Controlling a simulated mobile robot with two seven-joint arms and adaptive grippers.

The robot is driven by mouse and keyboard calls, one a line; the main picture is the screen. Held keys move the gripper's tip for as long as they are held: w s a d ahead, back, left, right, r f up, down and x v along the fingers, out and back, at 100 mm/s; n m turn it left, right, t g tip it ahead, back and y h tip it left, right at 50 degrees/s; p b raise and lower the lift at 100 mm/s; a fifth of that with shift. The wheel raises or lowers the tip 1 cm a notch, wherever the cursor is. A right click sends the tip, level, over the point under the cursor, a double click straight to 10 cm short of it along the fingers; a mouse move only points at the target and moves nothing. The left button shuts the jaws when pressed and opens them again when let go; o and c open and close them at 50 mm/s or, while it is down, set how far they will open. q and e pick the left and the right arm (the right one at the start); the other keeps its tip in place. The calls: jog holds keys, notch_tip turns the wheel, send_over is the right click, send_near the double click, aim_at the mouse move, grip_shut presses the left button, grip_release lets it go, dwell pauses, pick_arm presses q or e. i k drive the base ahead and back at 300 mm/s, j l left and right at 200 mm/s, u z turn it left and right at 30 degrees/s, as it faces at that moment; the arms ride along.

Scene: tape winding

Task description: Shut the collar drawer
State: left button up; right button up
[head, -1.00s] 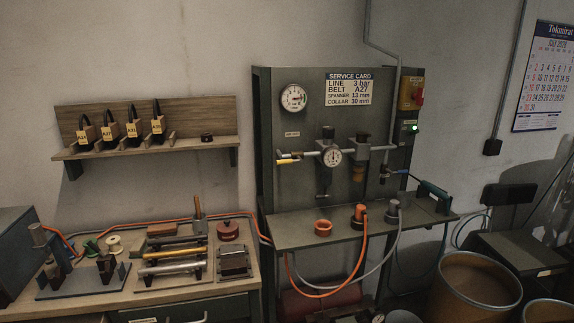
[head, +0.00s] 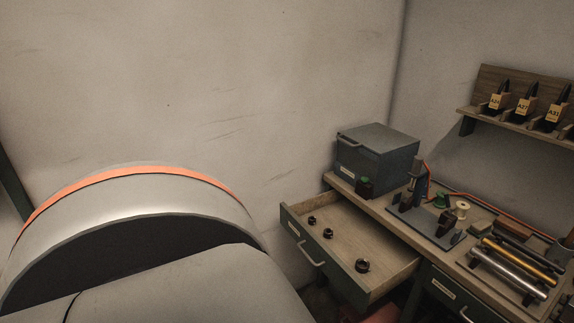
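The collar drawer (head: 372,235) is pulled open from the left end of the workbench in the head view. Its dark green front (head: 318,252) carries a pale label and a metal bar handle (head: 311,255). Several dark ring-shaped collars lie on its wooden bottom: one larger collar (head: 362,266) near the right side and smaller ones, such as this small collar (head: 327,233), near the front left. Neither of my grippers is in view.
A dark metal box (head: 377,153) stands on the bench (head: 345,184) behind the drawer. A second drawer (head: 452,297) at lower right looks closed. A large pale curved body with an orange band (head: 130,178) fills the lower left.

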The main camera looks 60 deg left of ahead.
aim_at(357, 234)
jog(key=j+u, duration=0.1)
jog(key=u, duration=0.4)
jog(key=j+u, duration=0.1)
jog(key=u, duration=0.85)
jog(key=i+l+z, duration=0.1)
jog(key=i, duration=0.5)
